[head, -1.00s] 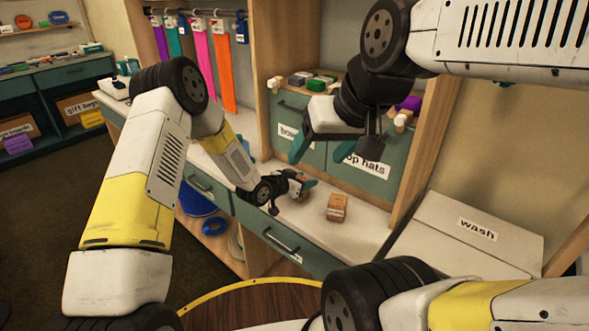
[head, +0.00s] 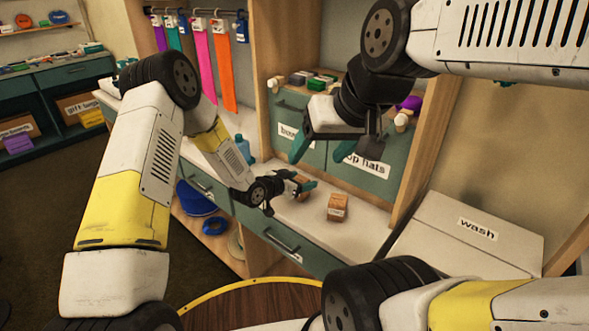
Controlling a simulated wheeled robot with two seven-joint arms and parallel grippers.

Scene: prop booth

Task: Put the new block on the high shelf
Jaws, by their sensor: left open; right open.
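A brown block (head: 338,207) with a pale label stands on the white counter (head: 352,233). My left gripper is open, low over the counter, to the left of the labelled block. I cannot tell whether it touches the second block. My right gripper (head: 336,150) is open, higher up in front of the teal drawers, and no object shows between its fingers. The raised shelf (head: 290,90) above those drawers holds several small items, partly hidden by my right arm.
A white box lid marked "wash" (head: 470,245) lies at the right. Ribbons (head: 224,72) hang from a rail. A wooden upright (head: 425,145) borders the shelf on the right. A round wooden top (head: 250,305) is in front.

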